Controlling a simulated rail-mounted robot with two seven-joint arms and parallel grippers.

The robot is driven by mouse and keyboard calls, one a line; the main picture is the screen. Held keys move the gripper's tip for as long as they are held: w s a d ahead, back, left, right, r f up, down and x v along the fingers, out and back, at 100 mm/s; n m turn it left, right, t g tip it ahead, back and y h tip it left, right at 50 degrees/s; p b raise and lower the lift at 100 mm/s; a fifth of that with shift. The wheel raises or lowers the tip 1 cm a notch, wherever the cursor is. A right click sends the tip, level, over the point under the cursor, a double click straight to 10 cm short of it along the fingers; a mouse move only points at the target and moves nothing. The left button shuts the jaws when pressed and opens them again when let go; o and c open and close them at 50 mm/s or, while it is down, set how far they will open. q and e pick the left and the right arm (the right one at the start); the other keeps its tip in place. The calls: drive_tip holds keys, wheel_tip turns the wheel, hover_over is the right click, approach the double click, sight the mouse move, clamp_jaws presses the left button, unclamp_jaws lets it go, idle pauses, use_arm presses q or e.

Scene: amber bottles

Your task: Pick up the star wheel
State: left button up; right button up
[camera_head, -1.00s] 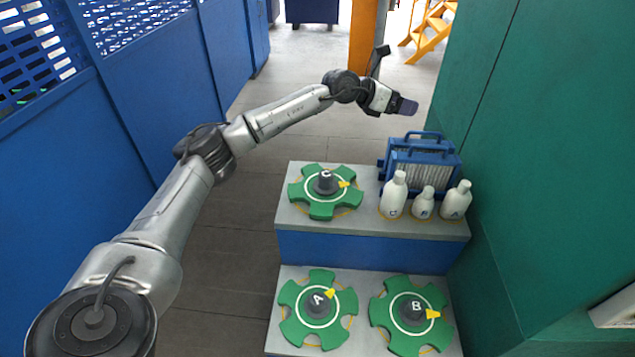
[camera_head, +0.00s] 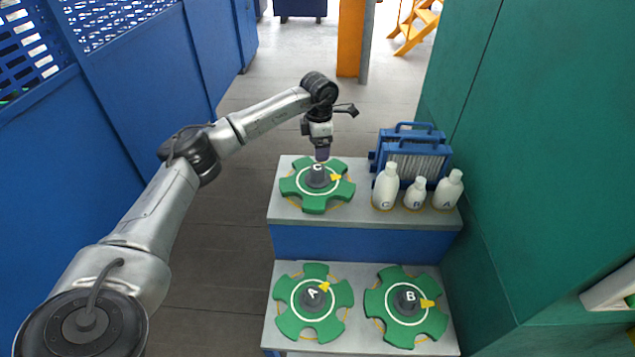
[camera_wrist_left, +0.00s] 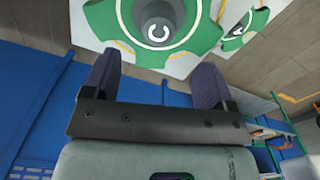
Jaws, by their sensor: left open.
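Three green star wheels with dark grey hubs lie flat on a stepped stand. Star wheel C (camera_head: 332,192) is on the upper step at the left. Star wheel A (camera_head: 293,320) and star wheel B (camera_head: 376,303) are on the lower step. My left gripper (camera_head: 322,155) points down just above the hub of wheel C. In the left wrist view my left gripper (camera_wrist_left: 155,82) is open and empty, with the hub of wheel C (camera_wrist_left: 158,22) ahead of its fingers, apart from them. My right gripper is not in view.
White bottles C (camera_head: 385,188), B (camera_head: 414,194) and A (camera_head: 447,190) stand right of wheel C. A blue-framed filter box (camera_head: 412,150) stands behind them. A green wall (camera_head: 540,170) closes the right side, blue panels (camera_head: 130,100) the left.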

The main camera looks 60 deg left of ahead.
sight(318, 167)
use_arm(q)
drive_tip(key=shift+s+a+f+b, duration=0.1)
drive_tip(key=shift+f+b, duration=0.15)
drive_tip(key=shift+f, duration=2.35)
drive_tip(key=shift+s+f+b, duration=0.1)
drive_tip(key=shift+f+b, duration=0.1)
drive_tip(key=shift+f, duration=2.4)
drive_tip(key=shift+w+r, duration=0.1)
drive_tip(key=c, duration=1.2)
